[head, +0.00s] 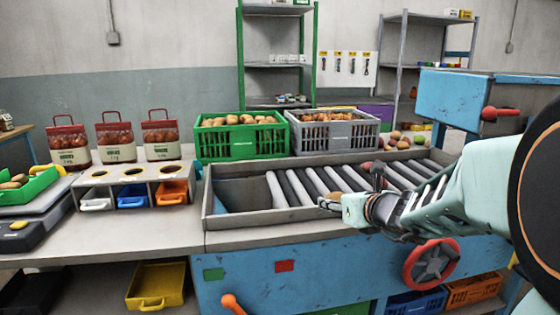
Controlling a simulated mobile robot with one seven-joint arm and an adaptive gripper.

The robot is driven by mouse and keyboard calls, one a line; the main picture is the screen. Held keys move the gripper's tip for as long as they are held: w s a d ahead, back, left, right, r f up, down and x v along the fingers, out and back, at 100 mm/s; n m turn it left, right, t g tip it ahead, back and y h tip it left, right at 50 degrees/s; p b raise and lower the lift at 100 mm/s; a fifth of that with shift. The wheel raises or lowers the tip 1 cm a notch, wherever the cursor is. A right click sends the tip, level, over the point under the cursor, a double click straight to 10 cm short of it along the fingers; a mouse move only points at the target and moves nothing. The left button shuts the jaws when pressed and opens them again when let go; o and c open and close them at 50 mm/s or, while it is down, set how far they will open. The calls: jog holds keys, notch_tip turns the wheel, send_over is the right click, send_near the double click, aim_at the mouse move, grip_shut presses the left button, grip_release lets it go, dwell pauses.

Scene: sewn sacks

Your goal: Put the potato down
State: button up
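My gripper (345,203) is over the front part of the roller bed, at the end of my arm coming in from the right. A small brown, potato-like thing (335,196) shows right at its fingertips. I cannot tell whether the fingers close on it or it lies on the rollers just behind them. Several potatoes (240,119) fill the green crate (240,145) at the back.
A grey crate (335,138) of onions stands beside the green crate. The roller bed (290,188) has bare rollers left of my gripper. Loose round produce (405,143) lies at its far right. Three filled bags (115,140) and a bin rack (130,178) stand left.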

jog(key=s+f+n+g+y, duration=0.4)
jog(key=s+f+n+y, duration=0.45)
jog(key=f, duration=0.65)
jog(key=s+r+p, duration=0.2)
jog(key=r+p, duration=0.7)
jog(key=p, duration=0.3)
jog(key=s+r+g+p, duration=0.1)
jog(key=r+p, duration=0.7)
jog(key=p, duration=0.4)
jog(key=shift+s+a+r+m+h+p, duration=0.35)
jog(key=shift+a+h+p, duration=0.05)
jog(key=shift+h, duration=0.05)
